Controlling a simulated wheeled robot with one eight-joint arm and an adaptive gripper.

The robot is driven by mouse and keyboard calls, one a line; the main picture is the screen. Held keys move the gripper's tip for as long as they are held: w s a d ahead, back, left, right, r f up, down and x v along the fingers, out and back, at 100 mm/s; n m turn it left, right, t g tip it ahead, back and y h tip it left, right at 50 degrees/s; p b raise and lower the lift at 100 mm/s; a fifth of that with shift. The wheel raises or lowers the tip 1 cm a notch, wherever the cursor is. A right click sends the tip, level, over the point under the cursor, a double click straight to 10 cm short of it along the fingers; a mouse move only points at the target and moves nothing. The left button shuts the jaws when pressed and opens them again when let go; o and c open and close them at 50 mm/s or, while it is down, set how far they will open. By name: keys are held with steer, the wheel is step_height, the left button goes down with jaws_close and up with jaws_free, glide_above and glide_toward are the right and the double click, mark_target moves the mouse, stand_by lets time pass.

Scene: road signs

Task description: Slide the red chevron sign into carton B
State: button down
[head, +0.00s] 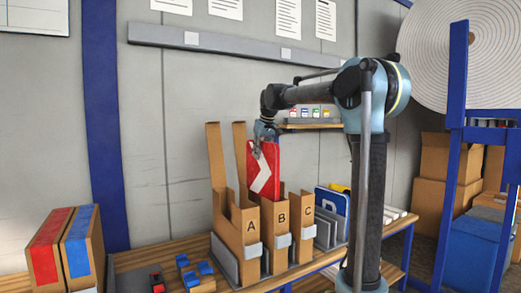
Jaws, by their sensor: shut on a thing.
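The red chevron sign (271,160) is a flat red panel with a white chevron, held upright. My gripper (258,147) is shut on its top edge. The sign's lower edge is around the top of carton B (279,236), a tan carton marked B; I cannot tell whether it is inside the opening. Carton A (253,240) stands to the left of B and carton C (306,228) to the right. The lower left of the sign is partly hidden by carton A.
Tall cardboard flaps (216,158) rise behind carton A. A blue sign (331,201) stands in a grey rack right of carton C. Taped boxes (62,250) and small red and blue parts sit on the bench at left.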

mark_target(265, 186)
steer(key=shift+f, duration=12.75)
steer(key=c, duration=1.4)
jaws_free()
steer(key=v, duration=1.1)
steer(key=shift+s+d+r, duration=0.15)
steer(key=shift+r, duration=0.2)
steer(key=shift+d, duration=0.1)
